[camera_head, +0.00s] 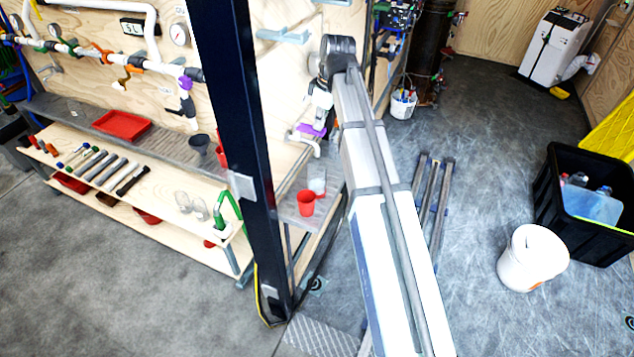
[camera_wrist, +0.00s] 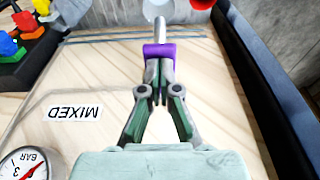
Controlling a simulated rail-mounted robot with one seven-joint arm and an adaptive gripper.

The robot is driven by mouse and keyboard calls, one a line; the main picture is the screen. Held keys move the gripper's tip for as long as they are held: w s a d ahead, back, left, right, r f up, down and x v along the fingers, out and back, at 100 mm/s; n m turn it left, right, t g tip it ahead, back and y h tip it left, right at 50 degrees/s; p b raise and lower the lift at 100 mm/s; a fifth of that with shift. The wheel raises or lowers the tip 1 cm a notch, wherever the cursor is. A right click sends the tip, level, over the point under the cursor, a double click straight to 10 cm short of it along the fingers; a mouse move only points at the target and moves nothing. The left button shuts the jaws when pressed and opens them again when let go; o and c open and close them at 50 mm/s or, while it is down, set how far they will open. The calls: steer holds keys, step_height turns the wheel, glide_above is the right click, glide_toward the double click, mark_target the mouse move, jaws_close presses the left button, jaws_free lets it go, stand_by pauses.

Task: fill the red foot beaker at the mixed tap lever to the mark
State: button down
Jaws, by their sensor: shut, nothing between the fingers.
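The red foot beaker (camera_head: 306,203) stands upright on a small grey shelf (camera_head: 290,214) below the tap. Part of a red rim (camera_wrist: 202,3) shows at the top edge of the wrist view. The purple tap lever (camera_head: 313,130) is on the wooden panel above the shelf, and the lever (camera_wrist: 158,51) lies at my fingertips in the wrist view. My gripper (camera_wrist: 158,80) is shut and empty, its fingertips close against or touching the lever; I cannot tell which. A metal spout (camera_wrist: 159,32) runs beyond the lever. The beaker's mark and water level are not visible.
A pale translucent beaker (camera_head: 317,180) stands right behind the red one. A dark post (camera_head: 236,110) rises left of the tap. A MIXED label (camera_wrist: 73,112) and a pressure gauge (camera_wrist: 24,165) are on the panel. A white bucket (camera_head: 532,258) stands on the floor at right.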

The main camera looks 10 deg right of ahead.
steer(key=shift+b+x, duration=0.35)
steer(key=shift+x, duration=0.75)
steer(key=shift+s+d, duration=0.15)
steer(key=shift+d, duration=0.05)
stand_by(6.7)
